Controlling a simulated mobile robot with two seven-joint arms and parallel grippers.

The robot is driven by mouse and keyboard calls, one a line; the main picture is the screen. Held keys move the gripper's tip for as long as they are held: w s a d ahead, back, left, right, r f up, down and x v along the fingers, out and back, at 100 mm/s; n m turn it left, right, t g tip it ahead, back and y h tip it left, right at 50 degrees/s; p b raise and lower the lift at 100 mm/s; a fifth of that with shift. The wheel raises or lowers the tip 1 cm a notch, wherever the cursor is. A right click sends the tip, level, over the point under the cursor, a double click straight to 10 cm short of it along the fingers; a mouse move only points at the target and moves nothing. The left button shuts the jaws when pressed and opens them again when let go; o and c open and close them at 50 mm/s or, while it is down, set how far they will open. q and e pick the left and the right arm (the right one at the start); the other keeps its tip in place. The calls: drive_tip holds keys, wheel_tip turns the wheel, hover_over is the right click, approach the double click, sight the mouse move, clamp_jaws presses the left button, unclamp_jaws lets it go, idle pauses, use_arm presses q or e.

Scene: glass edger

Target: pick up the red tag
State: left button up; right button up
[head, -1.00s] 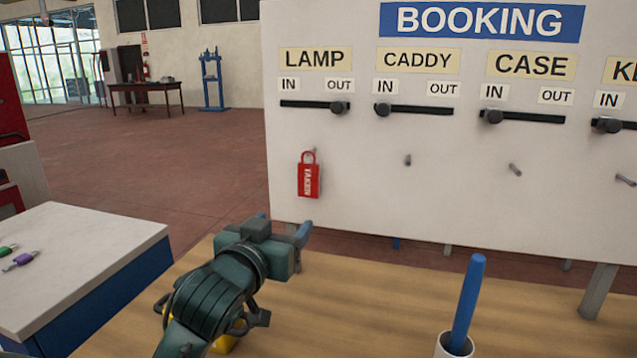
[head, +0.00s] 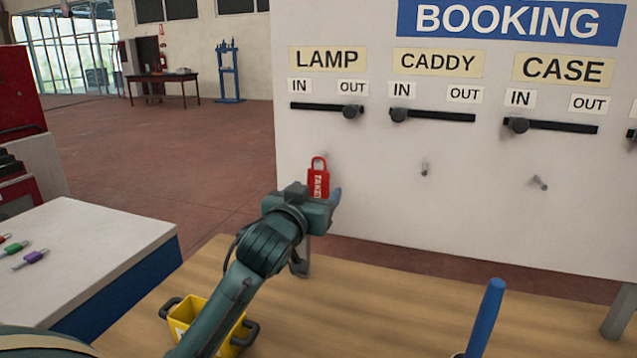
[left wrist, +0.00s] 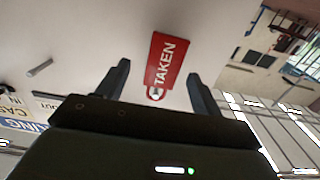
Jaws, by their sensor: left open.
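The red tag (head: 318,180), marked TAKEN, hangs by its loop from a peg under the LAMP label on the white booking board (head: 345,215). My left gripper (head: 336,196) is in front of the board and hides the tag's lower part in the head view. In the left wrist view the tag (left wrist: 167,60) shows between the two open fingers of the left gripper (left wrist: 160,72), with its loop toward the palm. I cannot tell whether a finger touches it. My right gripper is not in view.
Bare pegs (head: 424,169) stick out under CADDY and CASE. The LAMP slider knob (head: 350,112) is at OUT. Below are a wooden bench (head: 400,300), a yellow caddy (head: 190,312) and an upright blue rod (head: 486,315). A white-topped cabinet (head: 100,235) stands left.

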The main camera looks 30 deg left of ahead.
sight(317, 184)
use_arm(q)
drive_tip(key=p+x, duration=0.1)
drive_tip(key=x, duration=0.3)
drive_tip(key=shift+a, duration=0.2)
drive_tip(key=shift+c, duration=0.3)
drive_tip(key=c, duration=1.1)
drive_tip(key=shift+w+r, duration=0.1)
drive_tip(key=shift+r, duration=0.1)
